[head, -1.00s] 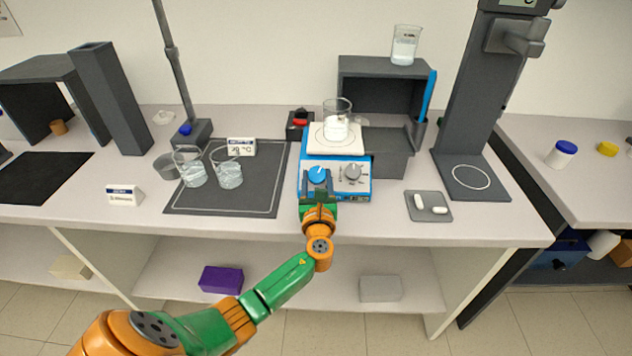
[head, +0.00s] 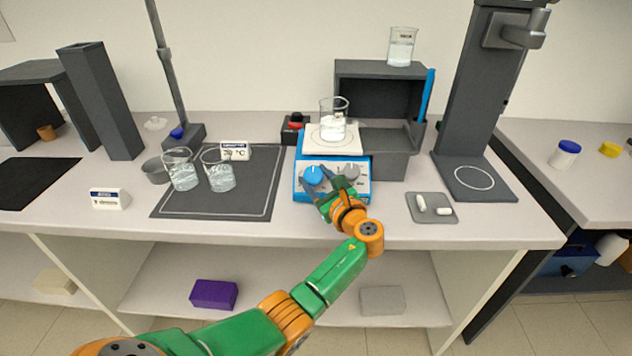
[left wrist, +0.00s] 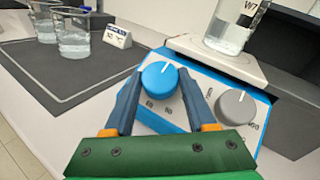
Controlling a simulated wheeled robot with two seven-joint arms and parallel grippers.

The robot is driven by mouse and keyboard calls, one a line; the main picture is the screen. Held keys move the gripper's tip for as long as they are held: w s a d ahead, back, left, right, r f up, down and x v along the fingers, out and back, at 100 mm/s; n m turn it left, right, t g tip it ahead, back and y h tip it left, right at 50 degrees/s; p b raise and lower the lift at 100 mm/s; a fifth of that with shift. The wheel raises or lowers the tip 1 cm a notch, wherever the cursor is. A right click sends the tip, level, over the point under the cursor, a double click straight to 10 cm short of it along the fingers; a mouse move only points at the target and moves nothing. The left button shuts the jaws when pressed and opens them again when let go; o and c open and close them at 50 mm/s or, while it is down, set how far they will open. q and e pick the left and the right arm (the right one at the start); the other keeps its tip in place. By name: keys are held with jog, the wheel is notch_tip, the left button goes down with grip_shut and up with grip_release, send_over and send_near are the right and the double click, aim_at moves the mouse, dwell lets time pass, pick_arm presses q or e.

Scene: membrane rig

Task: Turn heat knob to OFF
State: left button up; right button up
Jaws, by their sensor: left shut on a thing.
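The blue hot plate (head: 300,190) stands at the front of the bench. Its front panel has a blue knob (head: 314,174) on the left and a grey knob (head: 351,172) on the right. In the left wrist view the blue knob (left wrist: 160,79) has a white line pointing up and slightly right. My left gripper (left wrist: 161,76) has one finger on each side of the blue knob and is shut on it. In the head view the gripper comes at the knob tilted, from lower right. Panel lettering is too small to read surely. My right gripper is not in view.
A beaker (head: 333,125) stands on the white top plate (head: 318,146). Two beakers of clear liquid (head: 182,172) stand on a dark mat to the left. A grey tray (head: 441,215) with white pieces lies to the right. The bench front edge is just below the hot plate.

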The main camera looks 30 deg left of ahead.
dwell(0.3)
pick_arm(q)
jog(key=o, duration=1.4)
jog(key=shift+a, duration=0.1)
jog(key=v, duration=0.7)
